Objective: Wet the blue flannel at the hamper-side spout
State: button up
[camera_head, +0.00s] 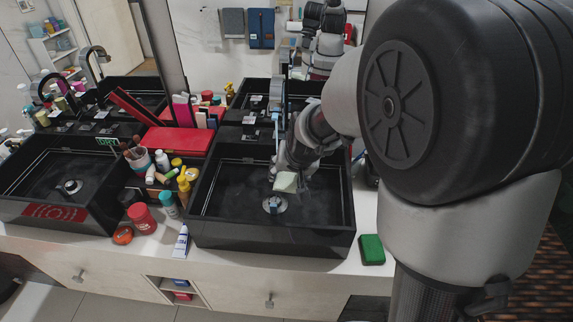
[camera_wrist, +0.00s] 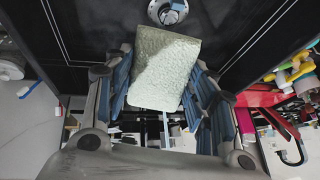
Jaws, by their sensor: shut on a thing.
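My gripper (camera_head: 293,160) is shut on a pale greenish-white block (camera_head: 285,182), like a sponge or soap, above the right black basin (camera_head: 197,212). In the wrist view the block (camera_wrist: 165,68) sits between my blue-padded fingers (camera_wrist: 160,95). It is not blue and does not look like a flannel. The right basin's drain (camera_head: 274,204) is just below and left of the block; it also shows in the wrist view (camera_wrist: 168,12). A blue cloth (camera_head: 261,28) shows in the mirror area at the back, beside a grey one. The right spout is not clear behind my arm.
The left black basin (camera_head: 40,205) has a dark curved tap (camera_head: 95,52) behind it and a "DRY" sign (camera_head: 107,142). Bottles and jars (camera_head: 160,180) crowd the counter between basins. A green sponge (camera_head: 372,249) lies front right. A brown woven surface (camera_head: 548,265) shows far right.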

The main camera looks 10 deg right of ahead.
aim_at(289, 180)
jog(key=w+a+f+p, duration=0.1)
jog(key=w+f+p, duration=0.1)
jog(key=w, duration=0.8)
dwell(0.3)
dwell(0.4)
jog(key=shift+s+d+b, duration=0.2)
jog(key=shift+s+b, duration=0.6)
jog(key=shift+s, duration=1.2)
jog(key=shift+s+d+b, duration=0.2)
jog(key=shift+s+b, duration=0.55)
jog(key=shift+s, duration=1.2)
jog(key=shift+s+d+r+p, duration=0.2)
jog(key=shift+s+r+p, duration=0.55)
jog(key=shift+s+r, duration=1.25)
jog(key=shift+s, duration=0.4)
